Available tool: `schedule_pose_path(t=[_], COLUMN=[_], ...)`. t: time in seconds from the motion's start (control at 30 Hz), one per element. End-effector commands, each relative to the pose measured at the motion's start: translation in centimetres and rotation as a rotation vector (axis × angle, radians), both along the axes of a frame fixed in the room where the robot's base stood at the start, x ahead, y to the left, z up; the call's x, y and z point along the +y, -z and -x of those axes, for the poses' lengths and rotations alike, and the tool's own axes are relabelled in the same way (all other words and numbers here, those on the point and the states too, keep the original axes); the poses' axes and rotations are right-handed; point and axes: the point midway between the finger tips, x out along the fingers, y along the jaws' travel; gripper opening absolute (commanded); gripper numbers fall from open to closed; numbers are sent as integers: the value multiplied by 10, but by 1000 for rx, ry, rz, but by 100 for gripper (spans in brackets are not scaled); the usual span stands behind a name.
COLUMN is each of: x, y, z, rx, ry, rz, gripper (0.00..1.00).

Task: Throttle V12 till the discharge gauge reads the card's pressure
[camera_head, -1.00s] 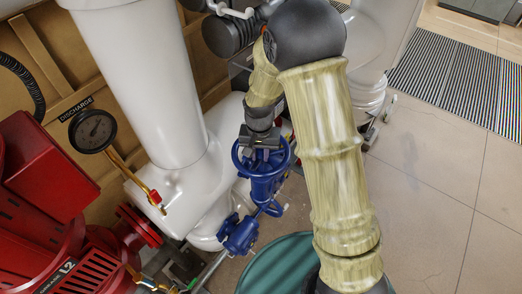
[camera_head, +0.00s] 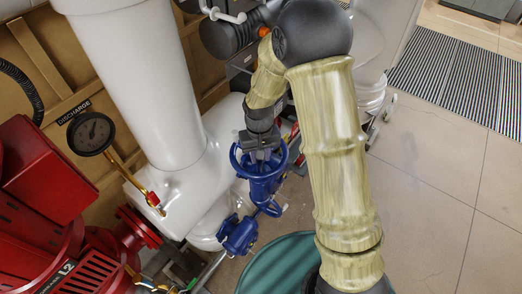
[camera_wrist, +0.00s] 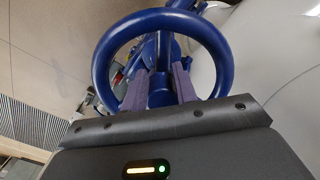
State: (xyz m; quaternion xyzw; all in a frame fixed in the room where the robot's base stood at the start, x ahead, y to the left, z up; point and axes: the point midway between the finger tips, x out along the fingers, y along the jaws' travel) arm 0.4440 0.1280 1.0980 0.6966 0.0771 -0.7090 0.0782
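The blue valve handwheel (camera_head: 259,160) sits on a blue valve body (camera_head: 240,234) at the picture's centre. It also shows in the wrist view (camera_wrist: 101,62) as a large blue ring. My gripper (camera_head: 262,150) is at the wheel from above. In the wrist view its two fingers (camera_wrist: 160,85) stand on either side of a blue spoke or hub part and look closed against it. The discharge gauge (camera_head: 91,133) is a round dark dial left of the white pipe, under a DISCHARGE label; its reading is too small to tell. No pressure card or V12 tag is readable.
A thick white pipe (camera_head: 140,80) stands close left of the wheel. Red pump machinery (camera_head: 50,200) fills the lower left. A green round surface (camera_head: 280,268) lies below the valve. Tiled floor (camera_head: 430,190) is open at right, with a striped mat (camera_head: 455,85) beyond.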

Motion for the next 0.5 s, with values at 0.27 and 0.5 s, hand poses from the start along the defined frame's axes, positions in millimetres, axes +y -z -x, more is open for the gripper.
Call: schedule_pose_path(t=[0.27,0.5], x=[5,3], y=[-33,-57], z=[-12,-10], rx=[-44,-38], ry=[-7,-4], rz=[-19,-16], gripper=[62,62])
